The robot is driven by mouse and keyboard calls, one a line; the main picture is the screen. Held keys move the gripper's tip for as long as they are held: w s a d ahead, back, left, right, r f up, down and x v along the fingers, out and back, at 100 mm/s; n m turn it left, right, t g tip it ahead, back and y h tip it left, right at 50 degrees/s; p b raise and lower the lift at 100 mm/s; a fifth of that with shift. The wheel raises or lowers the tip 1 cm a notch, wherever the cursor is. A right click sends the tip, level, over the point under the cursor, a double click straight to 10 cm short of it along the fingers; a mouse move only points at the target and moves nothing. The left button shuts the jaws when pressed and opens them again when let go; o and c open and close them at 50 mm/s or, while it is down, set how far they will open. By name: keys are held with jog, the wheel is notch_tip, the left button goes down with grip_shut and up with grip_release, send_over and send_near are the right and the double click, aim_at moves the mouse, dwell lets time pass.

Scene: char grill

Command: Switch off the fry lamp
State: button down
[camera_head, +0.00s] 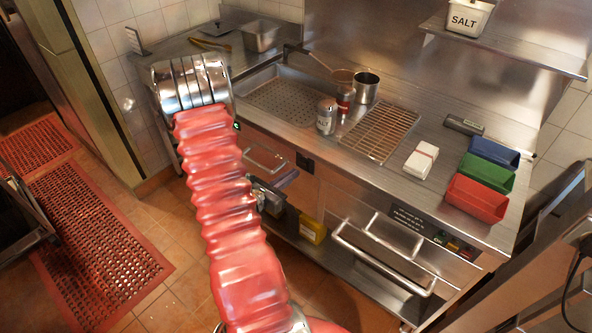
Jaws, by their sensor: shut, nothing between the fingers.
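My arm, with red ribbed sleeving, rises from the bottom of the head view to a shiny metal joint at the upper left. I make out no gripper fingers; they are hidden or out of view. No lamp that I can identify as the fry lamp shows. A row of small coloured buttons (454,244), green, red and yellow among them, sits on the counter's front at right. A dark label plate (407,219) is left of them. A small black switch or socket (305,162) is on the front further left. I cannot tell which control belongs to the lamp.
The steel counter (400,192) holds a wire rack (381,130), shakers (326,116), a pot (366,87), and red (476,198), green (487,173) and blue (494,152) bins. A bar handle (380,262) juts out below. A red mat (95,240) lies on the floor left.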

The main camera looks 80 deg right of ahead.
aim_at(303, 165)
jog(key=shift+s+d+r, duration=0.1)
jog(key=shift+s+d, duration=0.2)
jog(key=shift+d, duration=0.35)
jog(key=shift+s+d+r, duration=0.1)
jog(key=shift+s+d, duration=0.2)
jog(key=shift+d, duration=0.35)
jog(key=shift+s+d, duration=0.15)
jog(key=shift+s, duration=0.05)
jog(key=shift+w, duration=0.25)
jog(key=shift+w+a+r, duration=0.1)
jog(key=shift+w+a, duration=0.15)
jog(key=shift+a, duration=0.35)
jog(key=r+v, duration=0.2)
jog(key=v, duration=1)
jog(key=shift+w+r, duration=0.1)
